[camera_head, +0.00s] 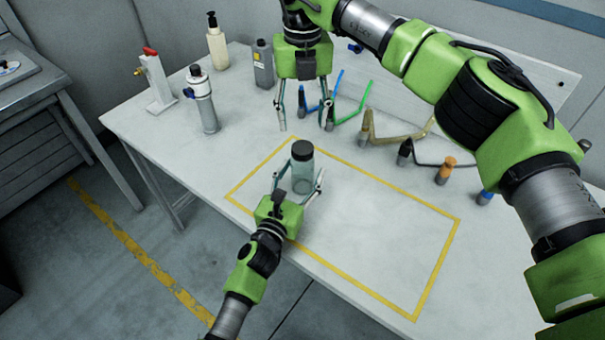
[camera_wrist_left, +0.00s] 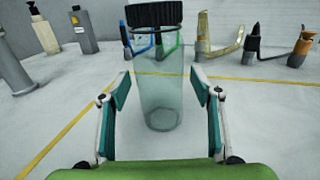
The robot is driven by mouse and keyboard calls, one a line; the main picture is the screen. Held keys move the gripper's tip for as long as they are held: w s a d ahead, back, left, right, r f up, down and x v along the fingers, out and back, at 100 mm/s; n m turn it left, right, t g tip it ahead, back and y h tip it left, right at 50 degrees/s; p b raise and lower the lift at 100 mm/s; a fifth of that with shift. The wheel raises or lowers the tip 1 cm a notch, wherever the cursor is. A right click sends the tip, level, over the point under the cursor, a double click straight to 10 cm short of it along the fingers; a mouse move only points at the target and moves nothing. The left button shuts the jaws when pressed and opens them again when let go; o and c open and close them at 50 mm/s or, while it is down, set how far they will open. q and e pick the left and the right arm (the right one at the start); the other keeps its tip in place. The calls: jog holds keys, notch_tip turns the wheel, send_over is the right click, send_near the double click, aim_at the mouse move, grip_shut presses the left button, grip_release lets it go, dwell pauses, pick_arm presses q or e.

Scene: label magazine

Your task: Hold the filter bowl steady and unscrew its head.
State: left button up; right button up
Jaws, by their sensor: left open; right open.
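The filter bowl (camera_head: 302,178), a clear greenish cylinder, stands upright inside the yellow outline near its far left corner. Its black ribbed head (camera_head: 302,150) is on top; in the left wrist view the bowl (camera_wrist_left: 160,95) and head (camera_wrist_left: 154,14) are close and central. My left gripper (camera_head: 299,180) is open, with one finger on each side of the bowl. In the left wrist view, gaps show between its pads (camera_wrist_left: 161,86) and the bowl. My right gripper (camera_head: 305,126) is open and empty, pointing down above and behind the bowl.
A grey canister with a black cap (camera_head: 203,102), a red-topped stand (camera_head: 158,82), a pump bottle (camera_head: 217,46) and a grey bottle (camera_head: 264,65) stand at the back left. Several bent-handled tools (camera_head: 400,137) line the right. The table inside the yellow outline (camera_head: 400,240) is clear right of the bowl.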

aim_at(303, 147)
pick_arm(q)
jog(key=shift+w+d, duration=0.1)
jog(key=shift+w, duration=0.1)
grip_shut()
pick_arm(e)
jog(key=m, duration=1.6)
jog(key=shift+m, duration=0.4)
jog(key=m, duration=0.5)
jog(key=shift+m, duration=0.4)
jog(key=shift+f, duration=4)
